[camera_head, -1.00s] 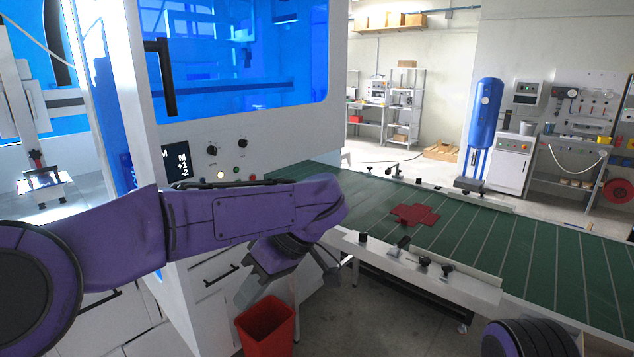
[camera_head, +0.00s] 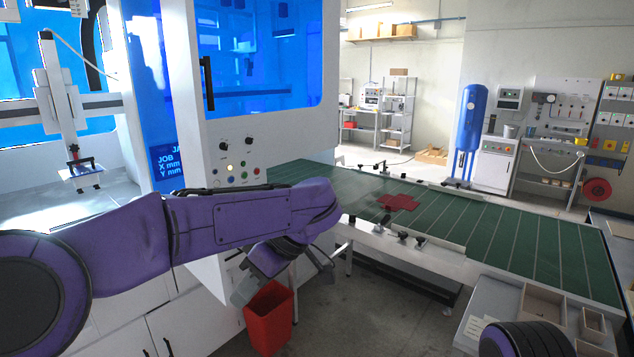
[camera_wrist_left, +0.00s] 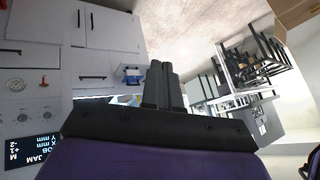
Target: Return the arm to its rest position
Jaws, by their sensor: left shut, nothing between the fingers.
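My left arm reaches in from the left across the front of the white machine in the head view. Its gripper (camera_head: 243,291) points down, in front of the machine's lower cabinet and just above and left of a red bin. In the left wrist view the left gripper's two dark fingers (camera_wrist_left: 162,84) are together with nothing between them. Only a round dark and purple part of my right arm shows at the bottom right of the head view; its gripper is out of view.
A green conveyor (camera_head: 480,233) carries a flat red cross-shaped piece (camera_head: 398,202). The red bin (camera_head: 269,318) stands on the floor below. The white machine's control panel (camera_head: 238,160) is behind my left arm. A grey tray with compartments (camera_head: 541,303) lies at the lower right.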

